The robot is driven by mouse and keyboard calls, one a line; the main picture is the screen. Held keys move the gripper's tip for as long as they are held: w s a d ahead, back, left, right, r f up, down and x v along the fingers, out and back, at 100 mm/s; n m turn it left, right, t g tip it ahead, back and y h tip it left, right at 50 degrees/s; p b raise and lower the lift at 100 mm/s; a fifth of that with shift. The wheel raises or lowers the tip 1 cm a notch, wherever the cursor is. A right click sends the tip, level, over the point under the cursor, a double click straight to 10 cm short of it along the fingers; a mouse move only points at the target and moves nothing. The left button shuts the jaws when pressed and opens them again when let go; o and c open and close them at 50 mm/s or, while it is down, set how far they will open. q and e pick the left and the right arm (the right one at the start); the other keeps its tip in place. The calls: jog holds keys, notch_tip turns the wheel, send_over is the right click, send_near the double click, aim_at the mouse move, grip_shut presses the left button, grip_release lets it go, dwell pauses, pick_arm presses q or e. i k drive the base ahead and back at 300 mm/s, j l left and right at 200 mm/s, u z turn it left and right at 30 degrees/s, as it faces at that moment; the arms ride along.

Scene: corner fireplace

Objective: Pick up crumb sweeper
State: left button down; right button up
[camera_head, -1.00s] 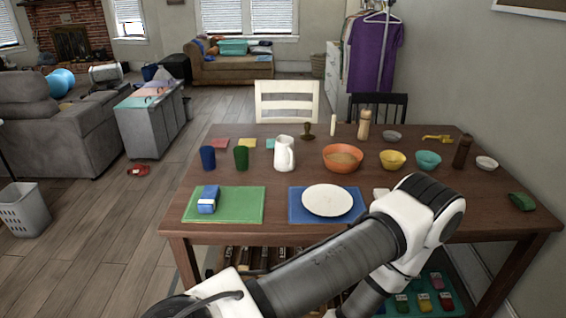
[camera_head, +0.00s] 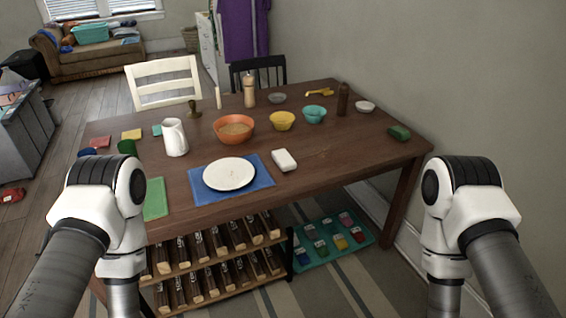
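No object is plainly marked as the crumb sweeper. A small white block-like object (camera_head: 284,159) lies on the wooden table (camera_head: 350,165), just right of the blue placemat, with brown crumbs (camera_head: 318,154) beside it. A small dark green object (camera_head: 398,132) lies near the table's right edge. A yellow handled object (camera_head: 320,92) lies at the back. I cannot tell for sure which is the sweeper. Both my arms come in at the lower left and lower right, short of the table's right half. Their grippers are below the picture.
A white plate (camera_head: 229,174) sits on the blue placemat (camera_head: 263,186). A rack of bottles (camera_head: 220,262) is under the table. A wall is at right.

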aim_at(285, 163)
jog(key=i+j, duration=0.25)
jog(key=j, duration=0.2)
jog(key=i+j, duration=0.25)
jog(key=j, duration=0.15)
jog(key=i+j+z, duration=0.1)
jog(key=z, duration=0.3)
jog(key=j+z, duration=0.4)
jog(key=i+j+z, duration=0.1)
jog(key=z, duration=0.3)
jog(key=j+z, duration=0.35)
jog(key=l, duration=0.1)
